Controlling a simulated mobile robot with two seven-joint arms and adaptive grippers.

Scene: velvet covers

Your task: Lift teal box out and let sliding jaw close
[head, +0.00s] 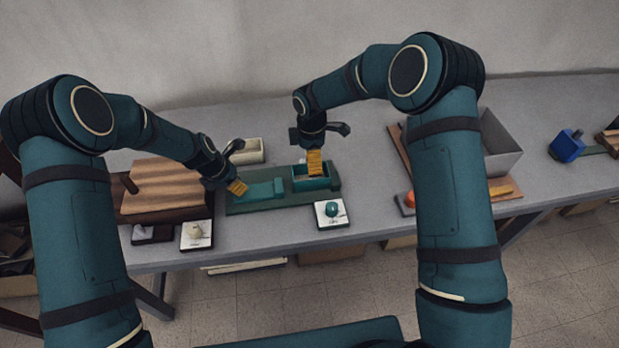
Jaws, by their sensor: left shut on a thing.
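A green fixture board (285,203) lies on the grey table. A teal open-topped box (312,185) sits at its right part. The sliding jaw (264,190), a lower teal piece, lies left of the box on the board. My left gripper (238,187) has yellow fingers and is shut at the left end of the sliding jaw; its fingertips hide the exact contact. My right gripper (314,164) points straight down over the teal box, its yellow fingers reaching to the box's opening. Whether they grip a box wall is too small to tell.
A cream box (247,152) stands behind the board. Cards with a teal piece (331,212) and a cream piece (196,235) lie along the front edge. A wooden block (165,187) is at left; a grey bin (499,145) and blue block (567,146) are at right.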

